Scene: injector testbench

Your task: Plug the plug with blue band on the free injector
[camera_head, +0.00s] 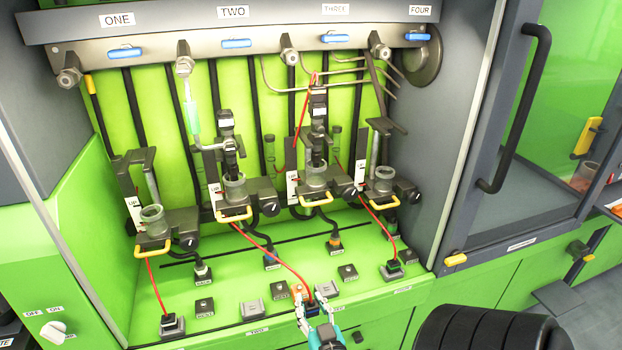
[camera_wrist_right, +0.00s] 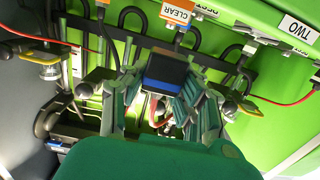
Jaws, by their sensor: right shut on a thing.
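My right gripper (camera_head: 315,314) is at the front edge of the green bench, below the stations. It is shut on a dark plug with a blue band (camera_wrist_right: 169,70), which shows between the fingers in the wrist view. A red cable (camera_head: 270,252) runs from the plug up toward station TWO. The injector at TWO (camera_head: 228,135) stands upright over a glass cup, with no red cable seen on its top. The injector at THREE (camera_head: 318,120) has a red cable at its top. My left gripper is not in view.
Several small sockets (camera_head: 204,306) sit along the bench front, some with plugs. Yellow handles (camera_head: 234,215) stick out under the cups. A glass door with a black handle (camera_head: 515,105) is at right.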

